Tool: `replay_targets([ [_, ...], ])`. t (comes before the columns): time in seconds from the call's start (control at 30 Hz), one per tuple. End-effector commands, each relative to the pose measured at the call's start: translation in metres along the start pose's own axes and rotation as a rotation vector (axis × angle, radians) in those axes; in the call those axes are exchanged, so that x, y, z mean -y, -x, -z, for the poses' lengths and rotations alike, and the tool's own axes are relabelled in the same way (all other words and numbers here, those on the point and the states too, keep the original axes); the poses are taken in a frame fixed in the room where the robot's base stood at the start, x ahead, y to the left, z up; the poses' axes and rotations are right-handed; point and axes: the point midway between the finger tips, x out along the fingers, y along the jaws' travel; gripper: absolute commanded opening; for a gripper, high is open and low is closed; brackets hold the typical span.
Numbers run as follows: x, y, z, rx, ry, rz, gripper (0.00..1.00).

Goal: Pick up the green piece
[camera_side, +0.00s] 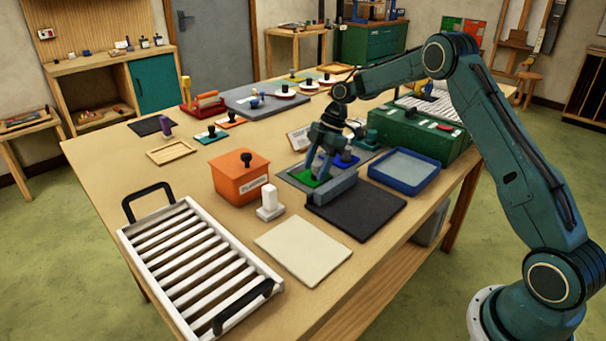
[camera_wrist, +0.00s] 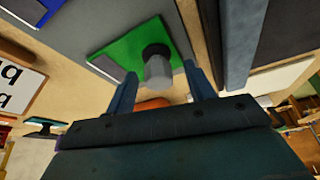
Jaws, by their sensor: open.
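The green piece (camera_wrist: 125,48) is a flat green plate with a knob (camera_wrist: 157,66), dark at its base and grey at its end. In the side view the green piece (camera_side: 299,176) lies on a grey panel (camera_side: 288,182), partly hidden by my fingers. My gripper (camera_side: 318,172) points down over it. In the wrist view my gripper (camera_wrist: 160,85) is open, with one finger on each side of the knob. I cannot tell whether the fingers touch it.
A blue piece (camera_side: 346,160) lies close behind the green one. A grey bar (camera_side: 332,190) stands right in front of my gripper. An orange box (camera_side: 239,178), a blue tray (camera_side: 405,168) and a green case (camera_side: 415,135) stand around. A black mat (camera_side: 355,210) lies in front.

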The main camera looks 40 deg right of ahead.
Motion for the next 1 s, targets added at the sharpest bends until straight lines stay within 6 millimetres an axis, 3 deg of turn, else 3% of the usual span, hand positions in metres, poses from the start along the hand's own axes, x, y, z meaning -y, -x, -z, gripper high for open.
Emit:
replay_targets([
  [0.5, -0.0001, -0.0012, 0.0000, 0.000, 0.001, -0.001, 0.54],
  [0.73, -0.0001, -0.0011, 0.0000, 0.000, 0.001, -0.001, 0.10],
  [1.0, -0.0004, -0.0004, 0.0003, 0.000, 0.001, -0.002, 0.08],
])
